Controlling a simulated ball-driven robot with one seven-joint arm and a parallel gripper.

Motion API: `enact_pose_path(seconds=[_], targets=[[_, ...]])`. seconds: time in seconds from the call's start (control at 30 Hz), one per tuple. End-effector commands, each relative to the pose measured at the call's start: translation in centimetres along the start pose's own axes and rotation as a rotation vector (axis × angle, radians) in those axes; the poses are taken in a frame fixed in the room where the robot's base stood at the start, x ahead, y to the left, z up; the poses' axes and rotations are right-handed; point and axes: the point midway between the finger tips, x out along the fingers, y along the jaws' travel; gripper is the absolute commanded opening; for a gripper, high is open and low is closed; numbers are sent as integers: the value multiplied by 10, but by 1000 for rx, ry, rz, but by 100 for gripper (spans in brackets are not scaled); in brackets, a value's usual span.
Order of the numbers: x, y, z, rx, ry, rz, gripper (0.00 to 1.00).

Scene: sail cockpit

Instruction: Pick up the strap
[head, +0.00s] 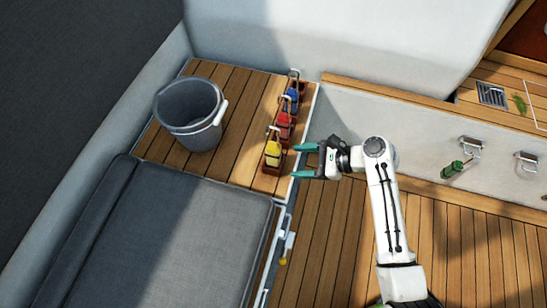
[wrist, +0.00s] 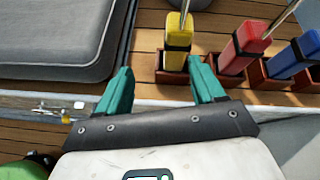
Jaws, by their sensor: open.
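I cannot make out with certainty which thing is the strap. Yellow (head: 273,151), red (head: 284,124) and blue (head: 292,98) pieces with metal loops stand in a row of wooden holders on the bench edge. In the wrist view, black bands circle the yellow piece (wrist: 178,37), the red piece (wrist: 242,47) and the blue piece (wrist: 292,57). My gripper (head: 299,161) is open and empty, just right of the yellow piece. In the wrist view its teal fingers (wrist: 160,84) point toward the yellow piece's holder, with nothing between them.
A grey bucket (head: 187,108) stands on the slatted bench (head: 235,88), behind a grey cushion (head: 165,240). A yellow and white fitting (head: 289,242) is on the bench side. A green-handled item (head: 452,170) is on the right wall. The wooden floor (head: 330,240) looks clear.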

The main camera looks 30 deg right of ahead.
Motion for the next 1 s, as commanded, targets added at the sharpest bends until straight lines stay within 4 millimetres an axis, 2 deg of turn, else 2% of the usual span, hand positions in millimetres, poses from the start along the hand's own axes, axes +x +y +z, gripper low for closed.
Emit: enact_pose_path(seconds=[0.1, 0.2, 0.5, 0.77, 1.0], targets=[[2, -16, 4, 156, -75, -40, 68], [5, -21, 6, 216, -104, -49, 68], [46, -24, 10, 226, -108, -49, 68], [66, -26, 11, 224, -107, -50, 68], [100, -28, 10, 224, -107, -48, 68]])
